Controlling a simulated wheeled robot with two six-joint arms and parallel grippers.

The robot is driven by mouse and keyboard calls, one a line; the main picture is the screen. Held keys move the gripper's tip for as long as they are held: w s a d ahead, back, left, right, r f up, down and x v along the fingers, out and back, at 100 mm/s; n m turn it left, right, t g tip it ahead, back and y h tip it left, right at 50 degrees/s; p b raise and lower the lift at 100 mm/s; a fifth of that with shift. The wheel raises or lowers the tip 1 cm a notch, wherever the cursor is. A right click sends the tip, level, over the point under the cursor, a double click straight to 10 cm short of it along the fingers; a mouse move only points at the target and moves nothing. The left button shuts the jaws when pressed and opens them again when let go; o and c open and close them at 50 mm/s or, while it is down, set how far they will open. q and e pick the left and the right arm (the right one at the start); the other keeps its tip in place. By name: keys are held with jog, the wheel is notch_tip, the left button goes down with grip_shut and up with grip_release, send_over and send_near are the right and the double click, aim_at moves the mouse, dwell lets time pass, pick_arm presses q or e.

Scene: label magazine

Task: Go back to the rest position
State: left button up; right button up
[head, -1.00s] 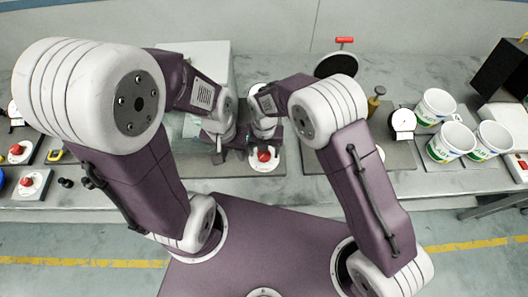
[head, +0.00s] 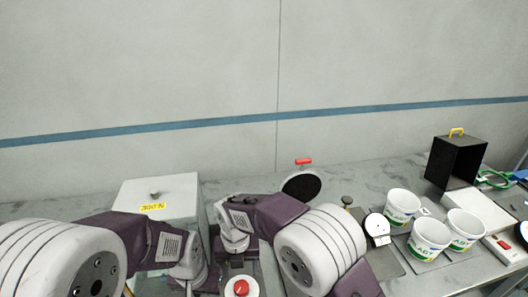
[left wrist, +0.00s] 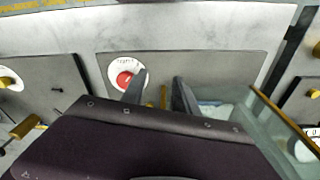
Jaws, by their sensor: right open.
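My right gripper (head: 238,258) shows in the head view low in the middle, over the bench, close to a red button (head: 240,287) on a round white plate. Its jaws are open, with nothing seen between them. My left gripper (head: 197,280) is just left of it, partly hidden by its own wrist. In the left wrist view the two fingers of my left gripper (left wrist: 158,90) stand apart with nothing between them. The red button (left wrist: 124,80) is beside the left finger there, on a grey plate.
A pale box (head: 160,195) with a yellow label stands behind my left arm. A black disc (head: 301,185) with a red handle stands behind my right arm. A dial gauge (head: 377,226), several white tubs (head: 430,238) and a black box (head: 455,160) are to the right.

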jog(key=w+d+r+m, duration=0.2)
jog(key=w+d, duration=0.1)
jog(key=d, duration=0.3)
jog(key=w+d+r+m, duration=0.2)
jog(key=w+d+r, duration=0.1)
jog(key=d, duration=0.2)
jog(key=s+d+m+t+b, duration=0.1)
jog(key=s+d+m, duration=0.3)
jog(key=d+m, duration=0.5)
jog(key=s+d+f+m, duration=0.2)
jog(key=s+d+m, duration=0.2)
jog(key=m, duration=0.8)
jog(key=s+d+f+m, duration=0.3)
jog(key=s+m, duration=0.3)
jog(key=m, duration=0.7)
jog(key=shift+s+d, duration=0.2)
jog(key=shift+d, duration=0.5)
